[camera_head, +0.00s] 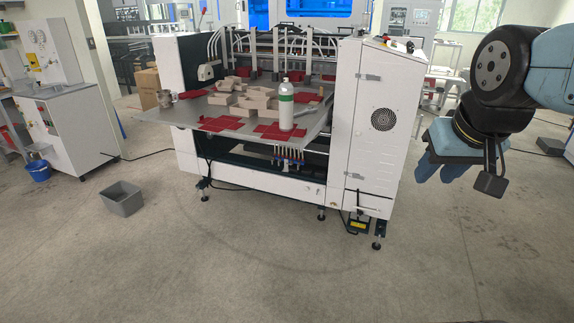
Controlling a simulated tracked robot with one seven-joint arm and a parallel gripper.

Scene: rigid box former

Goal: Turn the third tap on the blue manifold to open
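A row of small taps (289,153) hangs under the front edge of the machine's table, with bits of brass, red and blue showing. They are too small for me to make out a blue manifold body, to count to the third tap or to see how any handle is turned. My gripper (438,177) hangs at the right with its blue fingers pointing down, well right of the taps and apart from everything. The fingers are seen at an angle, and I cannot tell whether there is a gap between them. Nothing shows held in it.
The white machine (380,130) stands ahead. A grey bin (121,198) is on the floor at left. A yellow pedal (358,226) lies by the machine's foot. The floor in front is clear.

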